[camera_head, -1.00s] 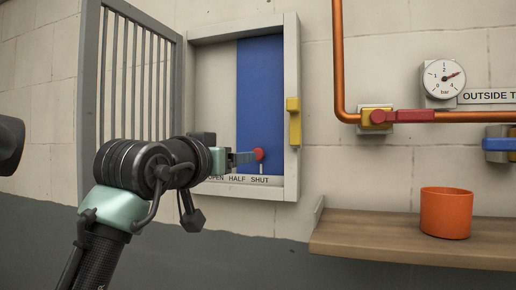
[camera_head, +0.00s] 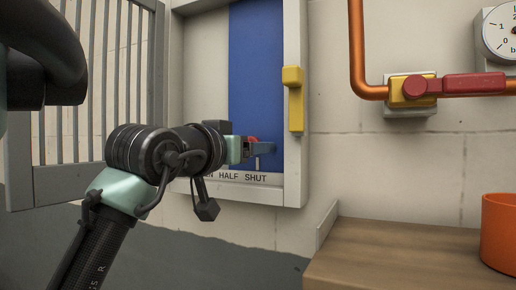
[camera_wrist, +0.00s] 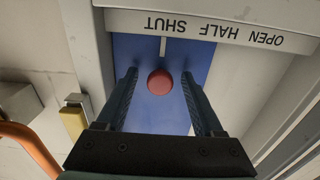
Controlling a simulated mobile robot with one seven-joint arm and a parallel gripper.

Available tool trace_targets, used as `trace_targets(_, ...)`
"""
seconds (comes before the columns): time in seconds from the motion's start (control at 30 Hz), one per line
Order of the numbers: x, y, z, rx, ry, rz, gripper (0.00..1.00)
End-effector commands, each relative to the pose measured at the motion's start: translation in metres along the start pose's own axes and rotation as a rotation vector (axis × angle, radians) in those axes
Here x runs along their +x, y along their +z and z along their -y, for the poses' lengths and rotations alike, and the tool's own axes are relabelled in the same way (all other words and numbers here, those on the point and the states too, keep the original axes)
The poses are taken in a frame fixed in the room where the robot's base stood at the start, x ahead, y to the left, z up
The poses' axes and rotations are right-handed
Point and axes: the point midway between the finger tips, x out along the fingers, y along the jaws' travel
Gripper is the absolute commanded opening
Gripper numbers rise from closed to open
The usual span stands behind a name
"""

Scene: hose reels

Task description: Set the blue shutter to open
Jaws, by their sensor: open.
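The blue shutter (camera_head: 256,75) is a tall panel in a pale frame, covering the right part of the opening. A white marker line on it stands by the word SHUT on the label strip (camera_head: 240,178) reading OPEN, HALF, SHUT. Its red knob (camera_wrist: 159,82) shows in the wrist view, between the two fingers of my gripper (camera_wrist: 160,88). The fingers are open, with a gap on each side of the knob. In the head view my gripper (camera_head: 262,147) is at the shutter's lower part and partly hides the knob.
A barred grey gate (camera_head: 90,100) stands open at the left. A yellow latch (camera_head: 293,98) is on the frame's right side. An orange pipe with a red-handled valve (camera_head: 455,86), a wooden shelf (camera_head: 400,255) and an orange pot (camera_head: 500,232) are to the right.

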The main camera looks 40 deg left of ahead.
Motion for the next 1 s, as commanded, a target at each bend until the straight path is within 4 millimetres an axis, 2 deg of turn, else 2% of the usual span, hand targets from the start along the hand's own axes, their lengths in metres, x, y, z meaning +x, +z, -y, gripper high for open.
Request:
trace_targets(0.27, -0.0004, -0.0004, 0.0001, 0.000, 0.000, -0.001, 0.69)
trace_targets(0.67, -0.0002, -0.0002, -0.0001, 0.000, 0.000, 0.000, 0.00)
trace_targets(1.0, -0.0002, -0.0002, -0.0001, 0.000, 0.000, -0.001, 0.00)
